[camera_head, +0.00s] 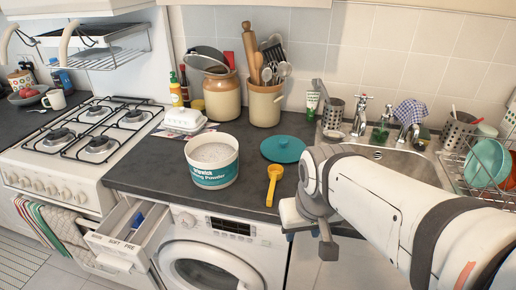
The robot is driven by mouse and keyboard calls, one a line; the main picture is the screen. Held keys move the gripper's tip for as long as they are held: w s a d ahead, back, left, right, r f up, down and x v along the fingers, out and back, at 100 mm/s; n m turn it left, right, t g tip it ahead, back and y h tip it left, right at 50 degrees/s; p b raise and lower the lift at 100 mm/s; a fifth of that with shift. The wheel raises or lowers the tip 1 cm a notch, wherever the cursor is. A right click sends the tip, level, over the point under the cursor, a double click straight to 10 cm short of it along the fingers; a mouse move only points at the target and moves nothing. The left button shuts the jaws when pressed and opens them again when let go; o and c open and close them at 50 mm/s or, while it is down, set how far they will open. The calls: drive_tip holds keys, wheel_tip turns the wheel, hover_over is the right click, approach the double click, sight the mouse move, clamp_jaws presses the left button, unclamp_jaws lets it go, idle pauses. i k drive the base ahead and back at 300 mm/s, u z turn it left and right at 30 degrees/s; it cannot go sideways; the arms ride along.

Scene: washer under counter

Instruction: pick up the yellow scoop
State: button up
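The yellow scoop (273,182) lies on the dark counter near its front edge, with its round bowl toward the back and its handle toward the front. It is fully visible and nothing touches it. My arm comes in from the right, and my gripper (318,228) is at the counter's front edge, to the right of and nearer than the scoop. It is apart from the scoop. The fingers are not clear at this angle, so I cannot tell whether they are open or shut.
A washing powder tub (212,160) stands left of the scoop, and a teal lid (283,148) lies behind it. Utensil crocks stand at the back. The washer (208,262) is below with its detergent drawer (133,222) pulled out. A sink and dish rack are right.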

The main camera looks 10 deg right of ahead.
sight(275, 172)
drive_tip(key=u, duration=0.2)
drive_tip(key=k, duration=0.3)
drive_tip(key=z, duration=2.5)
drive_tip(key=k, duration=1.9)
drive_tip(key=u, duration=1.95)
drive_tip(key=i, duration=1)
drive_tip(key=u, duration=0.05)
